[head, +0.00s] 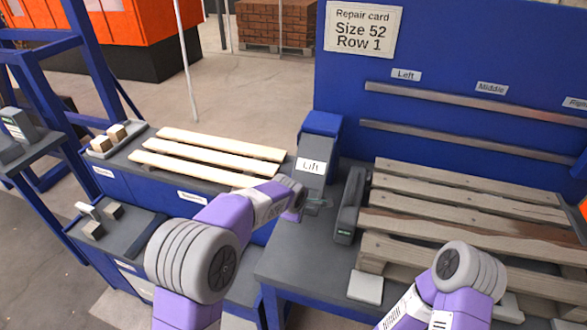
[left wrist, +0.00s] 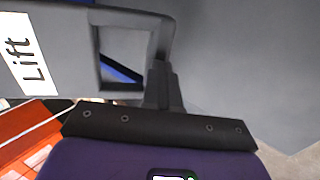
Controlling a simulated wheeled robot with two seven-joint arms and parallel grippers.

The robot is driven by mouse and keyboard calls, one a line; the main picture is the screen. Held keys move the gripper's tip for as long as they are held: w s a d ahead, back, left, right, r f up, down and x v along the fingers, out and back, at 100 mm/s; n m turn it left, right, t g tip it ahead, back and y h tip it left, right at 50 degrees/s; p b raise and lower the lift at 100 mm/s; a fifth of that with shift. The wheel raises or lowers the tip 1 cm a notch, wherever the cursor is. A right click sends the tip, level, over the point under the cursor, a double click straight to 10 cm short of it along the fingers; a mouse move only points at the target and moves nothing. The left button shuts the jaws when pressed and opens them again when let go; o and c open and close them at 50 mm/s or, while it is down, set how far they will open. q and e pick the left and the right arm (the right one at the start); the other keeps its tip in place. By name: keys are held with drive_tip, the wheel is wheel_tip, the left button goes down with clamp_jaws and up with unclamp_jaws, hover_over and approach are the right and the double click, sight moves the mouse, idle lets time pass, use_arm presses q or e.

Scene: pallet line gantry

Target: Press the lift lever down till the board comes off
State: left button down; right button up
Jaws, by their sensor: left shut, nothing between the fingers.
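The grey lift lever piece with the white "Lift" label (head: 312,167) stands against a blue post at the left of the pallet bench. In the left wrist view the label (left wrist: 27,58) is at the upper left, beside a framed opening. My left gripper (head: 318,206) is at the lower end of this piece, fingers shut and empty. In the left wrist view its fingertips (left wrist: 160,82) are close to the frame's right corner; I cannot tell if they touch. A pallet (head: 455,195) with grey boards lies on the right, one board (head: 450,225) brown and damaged. My right gripper is out of view.
A dark grey upright unit (head: 349,205) stands between the lever and the pallet. Pale boards (head: 210,155) lie on the left bench. A blue panel (head: 450,50) with a repair card (head: 363,29) rises behind the pallet. A small pale block (head: 366,287) is at the bench front.

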use_arm(q)
drive_tip(key=shift+s+f, duration=0.15)
drive_tip(key=shift+f, duration=0.45)
drive_tip(key=shift+s+r, duration=0.15)
drive_tip(key=shift+r, duration=0.25)
drive_tip(key=s+f+p+v, duration=0.1)
drive_tip(key=p+v, duration=0.1)
drive_tip(key=v, duration=1.1)
drive_tip(key=shift+s+a+r+p, duration=0.25)
drive_tip(key=shift+s+a+p, duration=0.15)
drive_tip(key=shift+s, duration=0.1)
